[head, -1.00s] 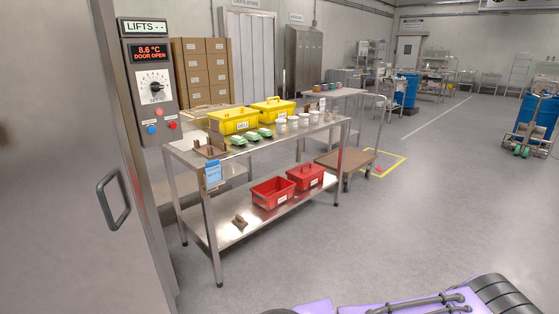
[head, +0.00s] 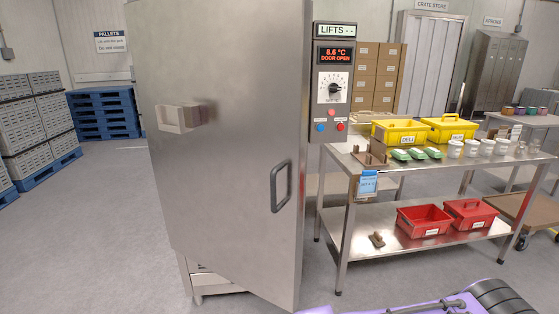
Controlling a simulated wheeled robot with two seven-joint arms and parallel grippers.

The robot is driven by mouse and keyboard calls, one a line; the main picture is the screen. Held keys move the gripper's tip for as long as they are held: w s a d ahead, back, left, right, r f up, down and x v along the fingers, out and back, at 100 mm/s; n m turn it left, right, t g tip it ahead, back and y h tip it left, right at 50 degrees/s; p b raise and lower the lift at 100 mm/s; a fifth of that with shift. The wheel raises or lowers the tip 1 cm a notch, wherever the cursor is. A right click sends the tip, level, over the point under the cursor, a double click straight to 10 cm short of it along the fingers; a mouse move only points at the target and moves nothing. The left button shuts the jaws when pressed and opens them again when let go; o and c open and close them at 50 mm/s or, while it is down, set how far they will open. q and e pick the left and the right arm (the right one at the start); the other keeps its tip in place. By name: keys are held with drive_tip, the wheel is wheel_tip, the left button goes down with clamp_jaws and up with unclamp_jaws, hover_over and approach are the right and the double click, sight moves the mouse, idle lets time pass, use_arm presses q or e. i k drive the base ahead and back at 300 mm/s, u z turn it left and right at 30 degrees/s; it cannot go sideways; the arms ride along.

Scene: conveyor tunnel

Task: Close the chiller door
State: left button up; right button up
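The chiller door (head: 225,170) is a tall grey metal slab that fills the left middle of the head view. Its dark loop handle (head: 281,187) is near its right edge. The control panel (head: 333,84) beside it has a red display reading 8.6 °C and DOOR OPEN, with a dial and buttons below. The inside of the chiller is hidden. Neither of my grippers is in view; nothing touches the handle. Purple and dark parts at the bottom right seem to be my own body.
A steel table (head: 425,232) right of the door holds yellow boxes (head: 400,132), green packs and white cups, with red crates (head: 425,219) on its lower shelf. Blue pallets (head: 103,112) and stacked grey crates (head: 35,120) stand left. Floor left of the door is clear.

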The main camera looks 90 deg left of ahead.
sight(231, 187)
drive_tip(key=u, duration=3.25)
drive_tip(key=i, duration=0.45)
drive_tip(key=k, duration=1)
drive_tip(key=u, duration=1.6)
drive_tip(key=i, duration=1.25)
drive_tip(key=z, duration=0.65)
